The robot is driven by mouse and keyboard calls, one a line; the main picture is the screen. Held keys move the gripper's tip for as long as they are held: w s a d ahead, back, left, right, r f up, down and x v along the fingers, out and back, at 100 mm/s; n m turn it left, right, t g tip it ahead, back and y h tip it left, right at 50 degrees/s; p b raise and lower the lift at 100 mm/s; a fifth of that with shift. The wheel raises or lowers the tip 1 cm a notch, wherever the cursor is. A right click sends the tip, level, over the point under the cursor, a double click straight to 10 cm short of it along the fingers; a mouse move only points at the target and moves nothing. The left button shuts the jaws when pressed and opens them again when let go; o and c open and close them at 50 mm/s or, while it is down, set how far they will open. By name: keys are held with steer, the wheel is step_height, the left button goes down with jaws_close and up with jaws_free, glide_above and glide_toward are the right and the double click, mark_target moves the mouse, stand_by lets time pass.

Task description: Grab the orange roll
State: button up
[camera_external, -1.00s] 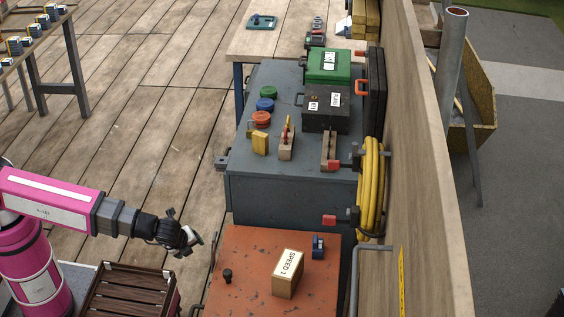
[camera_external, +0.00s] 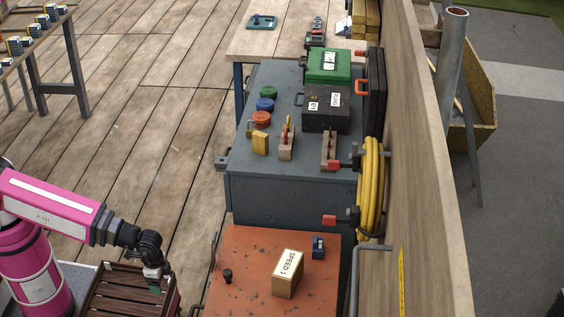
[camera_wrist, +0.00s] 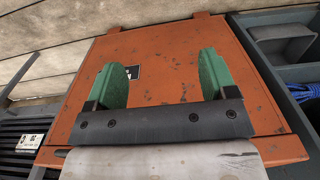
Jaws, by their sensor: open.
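The orange roll (camera_external: 261,117) lies flat on top of the grey cabinet (camera_external: 285,190), nearest in a row with a blue roll (camera_external: 265,104) and a green roll (camera_external: 269,92). My gripper (camera_external: 154,285) is low at the left, by the slatted crate, pointing down and well apart from the roll. In the wrist view my gripper (camera_wrist: 163,78) shows two green finger pads spread wide with nothing between them. An orange panel fills the view behind them. The orange roll is not in the wrist view.
The orange cabinet (camera_external: 240,255) bears a "SPEED 1" block (camera_external: 288,275). The dark slatted crate (camera_external: 125,293) is beside my arm. A yellow block (camera_external: 260,144) and wooden blocks stand near the roll. Black and green cases (camera_external: 328,66) are to its right.

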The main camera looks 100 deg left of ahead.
steer(key=w+a+r+n+t, duration=0.2)
steer(key=w+a+r+t, duration=0.15)
steer(key=a+r, duration=0.6)
steer(key=w+a+r+n+t, duration=0.1)
steer(key=w+a+r+t, duration=0.25)
steer(key=a+r, duration=0.6)
steer(key=w+a+r+n+t, duration=0.25)
steer(key=w+a+r, duration=0.25)
steer(key=a+r, duration=0.45)
steer(key=t+y, duration=0.6)
glide_toward(257, 116)
steer(key=shift+m+g, duration=0.25)
steer(key=shift+m, duration=0.2)
steer(key=x, duration=1)
steer(key=shift+r, duration=0.1)
steer(key=shift+d, duration=0.1)
steer(key=c, duration=0.7)
